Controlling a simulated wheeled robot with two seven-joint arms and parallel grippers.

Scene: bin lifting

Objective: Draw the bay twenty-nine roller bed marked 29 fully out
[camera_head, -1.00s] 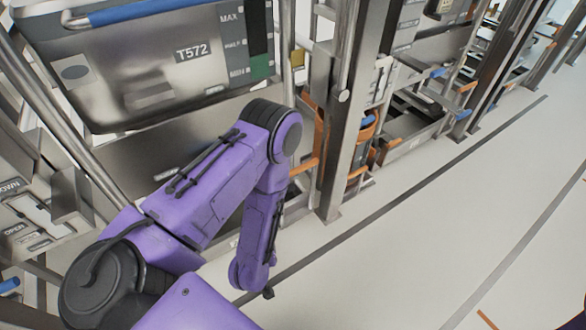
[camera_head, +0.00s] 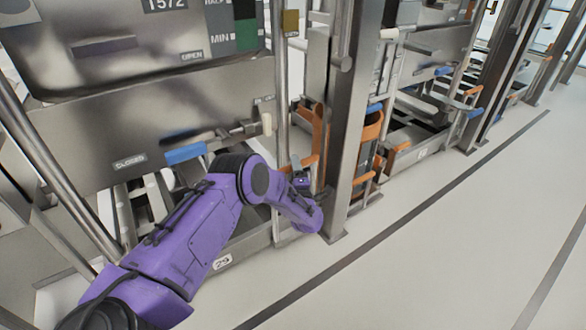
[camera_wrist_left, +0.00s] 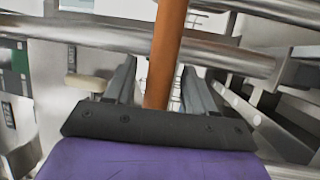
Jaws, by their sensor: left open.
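The roller bed marked 29 (camera_head: 250,243) sits low in the near bay, with its number plate (camera_head: 222,262) on the front rail. Its rollers show partly behind my purple left arm. An orange handle (camera_head: 304,161) stands at the bed's right front corner, beside the steel post. My left gripper (camera_head: 300,180) is at this handle in the head view, its fingers small and dark. In the left wrist view the open fingers (camera_wrist_left: 160,88) stand on both sides of the orange bar (camera_wrist_left: 168,45), with gaps on each side. My right gripper is not in view.
A steel upright (camera_head: 348,120) stands just right of my left gripper. Above the bed hang a bin (camera_head: 150,60) and a panel with a blue handle (camera_head: 186,153). More bays continue to the right. The pale floor (camera_head: 420,250) in front is clear.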

